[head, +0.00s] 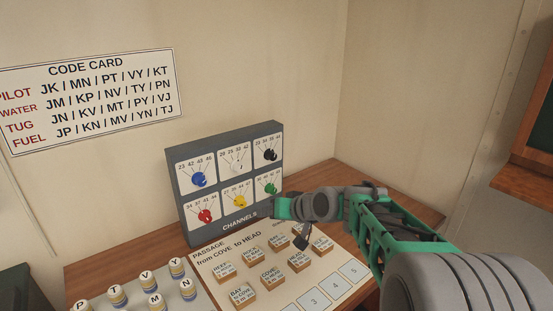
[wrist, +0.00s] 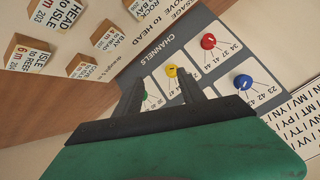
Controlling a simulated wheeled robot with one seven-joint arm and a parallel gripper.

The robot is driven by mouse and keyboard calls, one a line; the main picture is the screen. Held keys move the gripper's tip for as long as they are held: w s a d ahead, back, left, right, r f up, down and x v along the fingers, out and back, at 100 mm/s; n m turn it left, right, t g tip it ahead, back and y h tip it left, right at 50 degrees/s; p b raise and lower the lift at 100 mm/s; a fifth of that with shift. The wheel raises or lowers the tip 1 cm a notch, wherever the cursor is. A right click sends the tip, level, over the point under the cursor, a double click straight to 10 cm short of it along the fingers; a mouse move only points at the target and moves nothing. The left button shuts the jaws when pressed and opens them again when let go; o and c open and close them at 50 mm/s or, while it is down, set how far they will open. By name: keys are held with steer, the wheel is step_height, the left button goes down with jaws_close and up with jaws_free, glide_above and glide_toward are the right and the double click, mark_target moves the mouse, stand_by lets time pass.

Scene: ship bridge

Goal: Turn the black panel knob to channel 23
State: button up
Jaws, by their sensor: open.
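The black knob (head: 270,155) is at the top right of the grey channels panel (head: 225,132), with a fan of lines and small numbers above it. Its exact pointer setting is too small to read. My gripper (head: 270,208) is in front of the panel's lower right, below the black knob and near the green knob (head: 269,188), apart from the black knob. In the wrist view my gripper (wrist: 158,88) is open and empty, its dark fingers pointing at the panel's lower part. The black knob does not show there; my gripper body covers that side.
Blue (head: 199,179), white (head: 237,167), red (head: 205,215) and yellow (head: 239,201) knobs share the panel. A passage board (head: 215,259) with several wooden blocks lies in front, under my arm. Lettered cylinders stand at lower left. A code card (head: 90,98) hangs on the wall.

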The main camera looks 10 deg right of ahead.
steer(key=w+d+r+m+t+y, duration=0.1)
steer(key=w+d+r+t+y, duration=0.15)
steer(key=w, duration=0.35)
steer(key=m+t+y, duration=0.1)
steer(key=m+t, duration=0.2)
steer(key=t, duration=0.1)
glide_toward(275, 157)
steer(key=w, duration=0.1)
steer(key=p+x, duration=0.1)
steer(key=x, duration=0.2)
steer(key=p+x, duration=0.1)
steer(key=x, duration=0.3)
steer(key=shift+a, duration=0.4)
steer(key=shift+c, duration=0.4)
jaws_close()
